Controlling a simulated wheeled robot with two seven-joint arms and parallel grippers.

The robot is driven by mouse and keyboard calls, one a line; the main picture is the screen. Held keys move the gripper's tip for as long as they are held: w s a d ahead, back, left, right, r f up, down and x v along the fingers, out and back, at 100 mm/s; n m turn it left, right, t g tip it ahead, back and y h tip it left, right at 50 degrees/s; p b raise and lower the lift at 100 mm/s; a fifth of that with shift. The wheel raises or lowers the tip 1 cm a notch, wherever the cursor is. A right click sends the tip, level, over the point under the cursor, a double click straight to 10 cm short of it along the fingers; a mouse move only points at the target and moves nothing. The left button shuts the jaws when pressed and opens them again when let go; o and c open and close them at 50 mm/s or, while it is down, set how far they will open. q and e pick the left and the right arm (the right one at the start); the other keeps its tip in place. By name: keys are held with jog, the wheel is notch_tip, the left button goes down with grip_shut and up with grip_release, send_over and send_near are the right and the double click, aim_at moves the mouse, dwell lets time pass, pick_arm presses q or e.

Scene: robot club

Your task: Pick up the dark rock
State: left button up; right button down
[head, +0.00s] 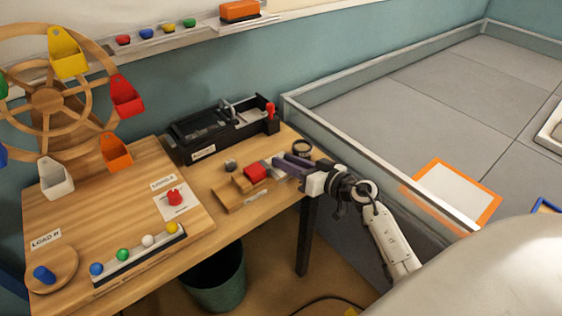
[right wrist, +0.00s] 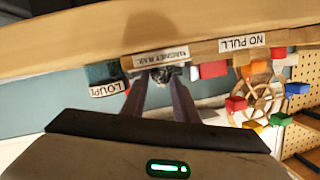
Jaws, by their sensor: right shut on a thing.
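My right gripper (head: 281,166) reaches in from the right over the table's right end, its dark fingers low over the work area. In the right wrist view its two fingers (right wrist: 160,82) close on a small dark, mottled lump, the dark rock (right wrist: 162,72). In the head view the rock at the fingertips cannot be made out clearly. Whether it is clear of the surface I cannot tell. A separate small grey lump (head: 230,165) sits left of the red block. My left gripper is not in view.
A red block (head: 256,173) sits beside the fingers by a wooden tray (head: 238,197). A dark round loupe (head: 302,147) stands just behind. A black case (head: 203,150) is at the back. The wheel (head: 47,100) and ball rack (head: 140,257) are left.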

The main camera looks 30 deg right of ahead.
notch_tip(320, 180, up, 9)
jog(key=p, duration=0.5)
jog(key=s+a+r+n+g+y, duration=0.3)
jog(key=s+a+r+n+y, duration=0.15)
jog(key=s+a+r, duration=0.35)
jog(key=s+a+r+n+g+y, duration=0.3)
jog(key=s+a+r+n+y, duration=0.15)
jog(key=s+a, duration=0.4)
jog(key=w+d+f+m+t+h, duration=0.3)
jog(key=w+d+f+m+h, duration=0.1)
jog(key=w+d, duration=0.4)
jog(key=w+d+f+m+t+h, duration=0.3)
jog(key=w+d+f+m+h, duration=0.2)
jog(key=w+d+f, duration=0.2)
jog(key=shift+w+d+f, duration=0.2)
jog(key=shift+w+d, duration=0.55)
jog(key=shift+f, duration=0.1)
notch_tip(320, 180, down, 8)
jog(key=b, duration=0.3)
jog(key=shift+f+b, duration=0.1)
jog(key=shift+b, duration=0.3)
jog(key=shift+f, duration=0.6)
